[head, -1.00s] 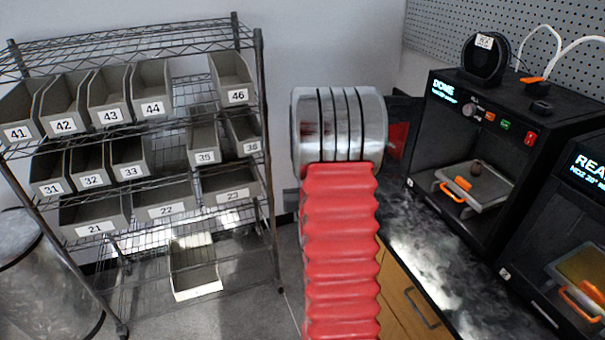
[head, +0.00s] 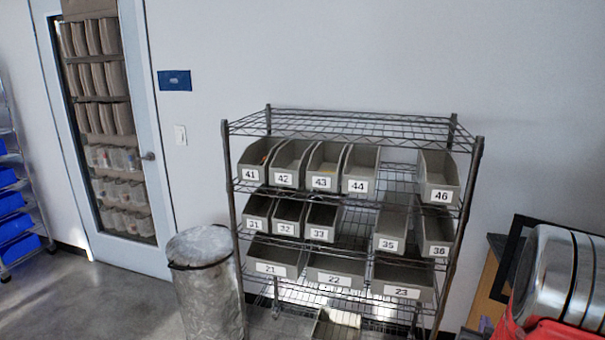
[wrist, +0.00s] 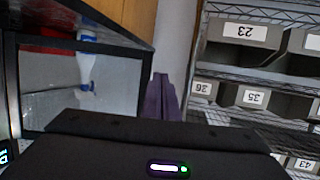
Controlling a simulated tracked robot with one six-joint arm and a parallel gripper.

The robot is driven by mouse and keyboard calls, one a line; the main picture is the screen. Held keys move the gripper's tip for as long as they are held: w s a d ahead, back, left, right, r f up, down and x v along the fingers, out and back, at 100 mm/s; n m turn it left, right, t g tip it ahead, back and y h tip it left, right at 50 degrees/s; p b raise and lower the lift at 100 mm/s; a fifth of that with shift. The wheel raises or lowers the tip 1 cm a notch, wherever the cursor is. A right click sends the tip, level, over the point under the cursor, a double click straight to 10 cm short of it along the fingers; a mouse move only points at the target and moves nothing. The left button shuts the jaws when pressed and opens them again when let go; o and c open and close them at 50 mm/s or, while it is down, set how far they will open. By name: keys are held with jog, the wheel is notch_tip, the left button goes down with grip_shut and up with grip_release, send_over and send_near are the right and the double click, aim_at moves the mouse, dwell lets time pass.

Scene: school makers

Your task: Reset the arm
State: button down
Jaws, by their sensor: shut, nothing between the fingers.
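My gripper (wrist: 160,78) shows in the wrist view as two slim purple fingers standing close together, shut and empty, above its dark body. In the head view my arm enters at the lower right corner, with a silver ribbed link and a bit of red sleeve. The rest of the arm and the gripper are out of that view. The wrist view is upside down, with the bin labels inverted.
A wire shelf rack (head: 350,127) with numbered grey bins stands ahead. A metal trash can (head: 207,285) is left of it, near a door (head: 160,215). A wooden counter (head: 487,290) is at the right. A dark-framed box (wrist: 70,45) is near the gripper. The left floor is open.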

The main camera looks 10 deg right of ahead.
jog(key=s+a+f+n+g+y, duration=0.1)
jog(key=s+a+f+g+y, duration=0.2)
jog(key=a, duration=0.5)
jog(key=s+a+g+y, duration=0.3)
jog(key=s+a+y, duration=0.1)
jog(key=a, duration=0.3)
jog(key=s+a+r+n+y, duration=0.1)
jog(key=s+a+r+n, duration=0.2)
jog(key=s+a+r, duration=0.3)
jog(key=s+a+r+n+y, duration=0.1)
jog(key=s+a+r+n, duration=0.3)
jog(key=a+r, duration=1)
jog(key=s+a, duration=0.1)
jog(key=a, duration=0.6)
jog(key=shift+s+a+r+y, duration=0.15)
jog(key=shift+s+r+y, duration=0.1)
jog(key=shift+s+y, duration=0.15)
